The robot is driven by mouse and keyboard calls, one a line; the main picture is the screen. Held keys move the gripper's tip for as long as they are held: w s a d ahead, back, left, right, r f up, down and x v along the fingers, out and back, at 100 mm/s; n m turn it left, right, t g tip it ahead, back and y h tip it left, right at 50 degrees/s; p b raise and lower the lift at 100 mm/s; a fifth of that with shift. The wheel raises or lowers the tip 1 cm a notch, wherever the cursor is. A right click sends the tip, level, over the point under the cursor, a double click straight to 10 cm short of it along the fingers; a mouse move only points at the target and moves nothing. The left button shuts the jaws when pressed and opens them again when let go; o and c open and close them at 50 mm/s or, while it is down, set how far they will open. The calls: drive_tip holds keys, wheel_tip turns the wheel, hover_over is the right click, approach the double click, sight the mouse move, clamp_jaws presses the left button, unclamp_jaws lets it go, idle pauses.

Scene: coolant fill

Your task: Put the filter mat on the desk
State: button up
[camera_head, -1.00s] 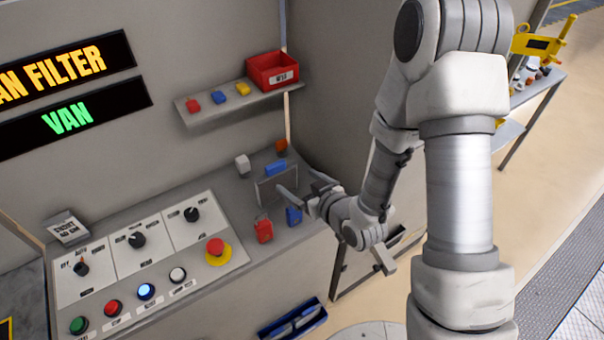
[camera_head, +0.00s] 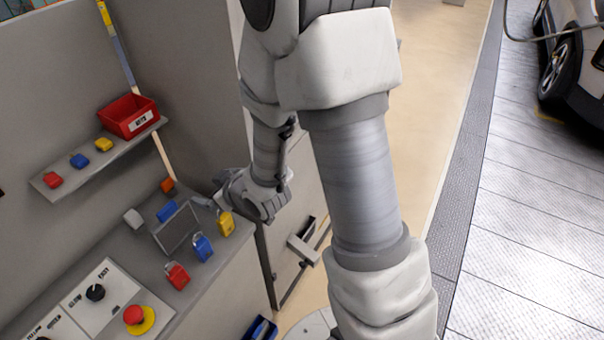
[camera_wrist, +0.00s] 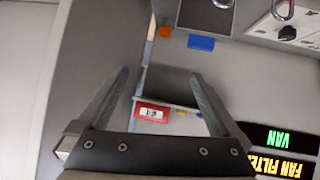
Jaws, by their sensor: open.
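In the wrist view, which is upside down, a grey panel at the top edge (camera_wrist: 203,15) looks like the same mat, partly cut off. My gripper (camera_head: 208,197) is at the right end of the desk, just right of the mat. Its fingers are open, with nothing held between them in the wrist view (camera_wrist: 160,76). The mat lies outside the fingers; any contact is hard to judge.
Red (camera_head: 177,276), blue (camera_head: 202,248) and yellow (camera_head: 225,223) padlocks stand before the mat. White (camera_head: 133,218), blue (camera_head: 166,211) and orange (camera_head: 167,185) blocks lie behind. A shelf holds a red bin (camera_head: 128,115). An emergency stop button (camera_head: 136,316) is at front left.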

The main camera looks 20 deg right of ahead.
drive_tip(key=s+d+r+m+g+h, duration=0.1)
drive_tip(key=s+d+r+m+h, duration=0.15)
drive_tip(key=d+r, duration=0.35)
drive_tip(key=s+d+r+m+g+h, duration=0.1)
drive_tip(key=s+d+r+h, duration=0.1)
drive_tip(key=s+d+r, duration=0.35)
drive_tip(key=s+r+m+g, duration=0.1)
drive_tip(key=s+r, duration=0.3)
drive_tip(key=s, duration=0.3)
drive_tip(key=s+d+r+m+g, duration=0.1)
drive_tip(key=s+r+m, duration=0.1)
drive_tip(key=s+r, duration=0.2)
drive_tip(key=s, duration=0.3)
drive_tip(key=shift+r, duration=0.15)
drive_tip(key=shift+h, duration=0.25)
